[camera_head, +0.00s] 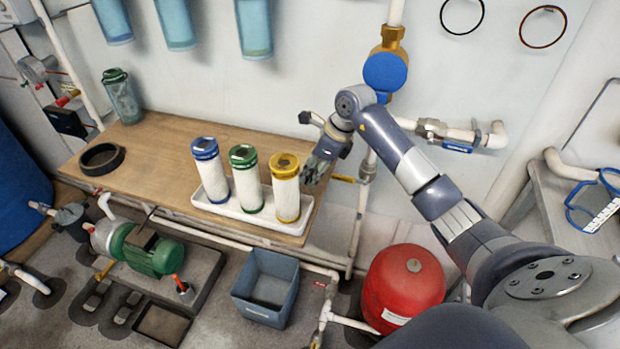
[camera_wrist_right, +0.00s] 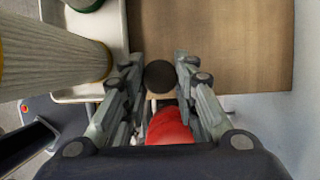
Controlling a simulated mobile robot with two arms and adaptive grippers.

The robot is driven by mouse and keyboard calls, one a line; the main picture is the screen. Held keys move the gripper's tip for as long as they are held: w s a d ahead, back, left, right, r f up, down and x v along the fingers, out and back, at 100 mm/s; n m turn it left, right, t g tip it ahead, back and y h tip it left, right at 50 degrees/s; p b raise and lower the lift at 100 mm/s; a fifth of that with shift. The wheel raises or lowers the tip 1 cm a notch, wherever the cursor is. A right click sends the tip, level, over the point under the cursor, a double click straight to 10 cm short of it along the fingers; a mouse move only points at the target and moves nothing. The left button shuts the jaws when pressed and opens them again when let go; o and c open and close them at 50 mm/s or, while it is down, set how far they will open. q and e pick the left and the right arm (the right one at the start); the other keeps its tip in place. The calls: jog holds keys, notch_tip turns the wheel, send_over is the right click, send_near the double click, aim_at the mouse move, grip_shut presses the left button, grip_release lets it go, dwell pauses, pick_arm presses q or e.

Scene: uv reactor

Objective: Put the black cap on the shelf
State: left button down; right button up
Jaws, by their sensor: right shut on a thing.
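The black cap (camera_wrist_right: 159,76) shows in the right wrist view as a dark round disc between the fingertips. My right gripper (camera_wrist_right: 159,80) is shut on it, with one finger against each side. In the head view my right gripper (camera_head: 316,172) is at the right end of the wooden shelf (camera_head: 150,185), just right of the yellow-topped filter cartridge. The cap is not clear to see there, being hidden by the fingers. In the wrist view the wooden top lies beyond the cap. My left gripper is not in view.
A white tray (camera_head: 262,222) holds cartridges with blue, green (camera_head: 247,180) and yellow (camera_head: 285,188) tops. A black ring (camera_head: 102,159) and a teal bottle (camera_head: 122,95) occupy the shelf's left part. The shelf between ring and tray is clear. A pipe with valves stands behind my gripper.

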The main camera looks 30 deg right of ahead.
aim_at(312, 191)
jog(key=f, duration=0.3)
jog(key=shift+s, duration=0.2)
jog(key=shift+w+f, duration=0.1)
jog(key=shift+f, duration=0.15)
jog(key=shift+f, duration=0.1)
jog(key=o, duration=0.5)
jog(key=shift+c, duration=0.2)
